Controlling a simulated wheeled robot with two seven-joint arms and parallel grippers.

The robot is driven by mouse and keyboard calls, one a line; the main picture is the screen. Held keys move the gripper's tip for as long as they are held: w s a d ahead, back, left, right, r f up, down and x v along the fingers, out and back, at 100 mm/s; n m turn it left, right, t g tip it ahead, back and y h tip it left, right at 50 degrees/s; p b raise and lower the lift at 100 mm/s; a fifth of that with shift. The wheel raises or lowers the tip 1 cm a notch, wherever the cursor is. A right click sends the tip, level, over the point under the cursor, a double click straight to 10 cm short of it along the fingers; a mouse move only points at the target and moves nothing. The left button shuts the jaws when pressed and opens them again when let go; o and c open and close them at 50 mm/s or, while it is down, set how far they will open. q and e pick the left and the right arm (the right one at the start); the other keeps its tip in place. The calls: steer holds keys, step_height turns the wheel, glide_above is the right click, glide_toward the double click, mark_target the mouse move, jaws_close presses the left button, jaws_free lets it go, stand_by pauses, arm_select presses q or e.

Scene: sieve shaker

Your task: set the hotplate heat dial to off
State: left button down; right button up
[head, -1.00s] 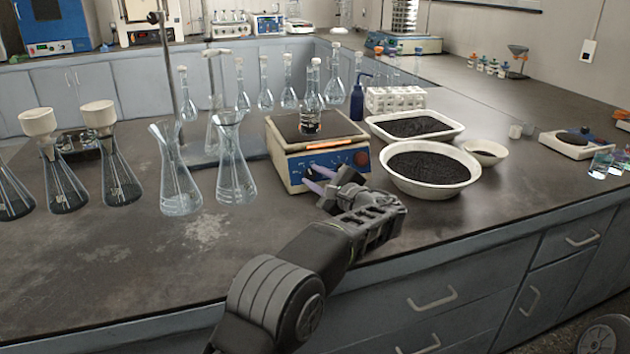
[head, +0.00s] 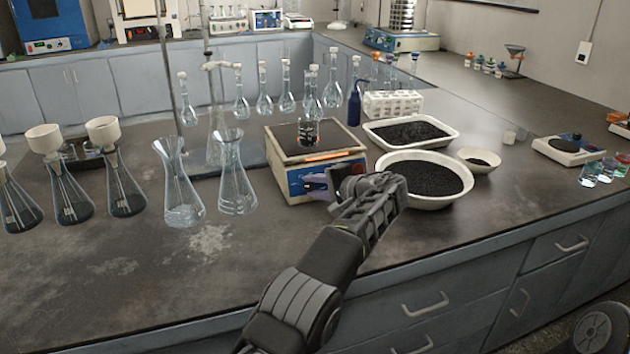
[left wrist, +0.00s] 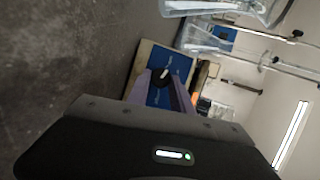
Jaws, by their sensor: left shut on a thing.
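The hotplate (head: 283,162) is a cream box with a blue front panel and a dark top. A glass flask with dark contents (head: 308,131) stands on it. My left gripper (head: 314,183) is at the hotplate's front panel, and its fingers hide the dial in the head view. In the left wrist view the black heat dial (left wrist: 160,77) with a white pointer mark sits between the two purple fingers (left wrist: 163,88), which are shut on it. The panel's printed marks are too small to read. My right gripper is not in view.
A white bowl of black grains (head: 425,178) stands close right of my left gripper, with a white tray of grains (head: 408,133) behind it. Two clear flasks (head: 236,180) stand left of the hotplate. The counter front left of my arm is clear.

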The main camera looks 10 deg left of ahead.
arm_select(q)
steer(key=shift+n, duration=0.5)
steer(key=c, duration=1.1)
jaws_free()
steer(key=v, duration=0.7)
steer(key=shift+s+d+r, duration=0.2)
steer(key=shift+d, duration=0.1)
